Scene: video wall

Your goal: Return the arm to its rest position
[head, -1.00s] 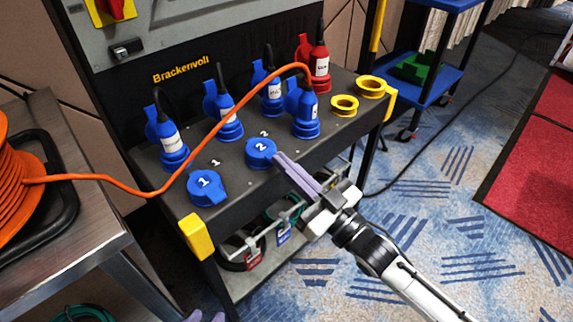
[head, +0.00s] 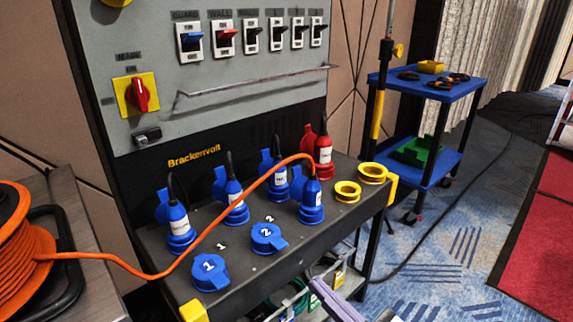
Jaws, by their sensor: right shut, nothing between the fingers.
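My right gripper (head: 318,278) shows only in part at the bottom edge of the head view. Its pale purple fingers are shut with nothing between them. It is below and in front of the Brackenvolt panel's black shelf (head: 330,222), apart from the sockets. The rest of the right arm is mostly cut off by the frame. My left gripper is not in view.
Blue sockets with lids 1 (head: 210,272) and 2 (head: 268,238) are closed. An orange cable (head: 150,274) runs from its reel (head: 18,245) to a blue plug (head: 312,195). A blue cart (head: 430,85) stands behind right.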

